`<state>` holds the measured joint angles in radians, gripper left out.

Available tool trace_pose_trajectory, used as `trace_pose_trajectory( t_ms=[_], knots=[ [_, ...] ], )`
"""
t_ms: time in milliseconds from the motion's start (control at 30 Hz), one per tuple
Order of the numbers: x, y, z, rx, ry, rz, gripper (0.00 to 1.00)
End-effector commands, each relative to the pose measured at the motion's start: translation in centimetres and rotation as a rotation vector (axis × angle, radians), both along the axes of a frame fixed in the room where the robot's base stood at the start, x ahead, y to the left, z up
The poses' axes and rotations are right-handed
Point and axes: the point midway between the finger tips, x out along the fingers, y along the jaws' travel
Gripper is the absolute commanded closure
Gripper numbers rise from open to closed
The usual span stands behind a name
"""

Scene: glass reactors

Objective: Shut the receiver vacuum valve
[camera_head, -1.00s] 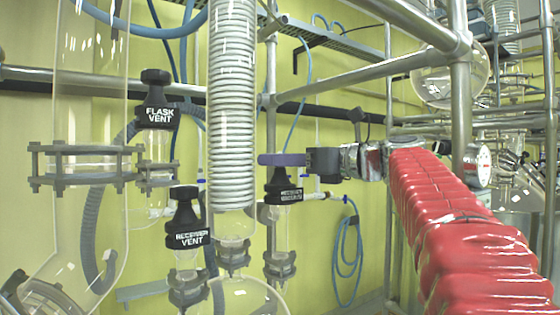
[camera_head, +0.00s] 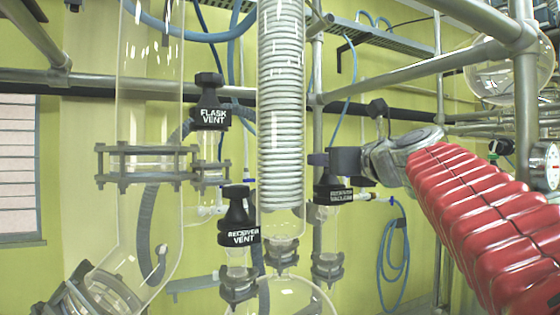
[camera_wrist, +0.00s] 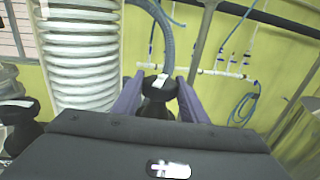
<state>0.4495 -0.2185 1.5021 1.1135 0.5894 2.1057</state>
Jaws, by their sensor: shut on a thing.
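The receiver vacuum valve (camera_head: 334,197) is a black knob with white lettering, upright on a clear glass neck right of the coiled condenser. My gripper (camera_head: 318,159) reaches in from the right at the top of this knob. In the wrist view my gripper (camera_wrist: 156,90) has its two purple fingers on either side of the black valve top (camera_wrist: 158,87), which carries a white mark. The fingers are shut on the knob. My gripper's dark body hides the lower part of the valve in the wrist view.
The receiver vent valve (camera_head: 238,216) and flask vent valve (camera_head: 211,112) stand to the left. The glass coil condenser (camera_head: 282,110) is close beside my gripper. Metal frame pipes (camera_head: 430,68) cross behind and above my arm. A blue hose (camera_head: 393,255) hangs on the wall.

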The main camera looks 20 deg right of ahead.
Motion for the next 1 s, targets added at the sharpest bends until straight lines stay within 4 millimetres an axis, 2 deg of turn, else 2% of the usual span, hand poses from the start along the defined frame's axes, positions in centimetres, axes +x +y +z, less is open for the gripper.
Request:
trace_pose_trajectory(
  t_ms=[300, 567, 600, 767, 1000],
  knots=[
    [0.08, 0.07, -0.23, 0.001, 0.005, -0.093, 0.81],
    [0.07, -0.02, -0.21, 0.001, 0.004, -0.105, 0.81],
    [0.06, -0.03, -0.2, 0.001, 0.004, -0.104, 0.6],
    [0.04, -0.02, -0.14, 0.001, 0.003, -0.104, 0.49],
    [0.01, -0.03, -0.06, 0.0, 0.002, -0.104, 0.48]
  ],
)
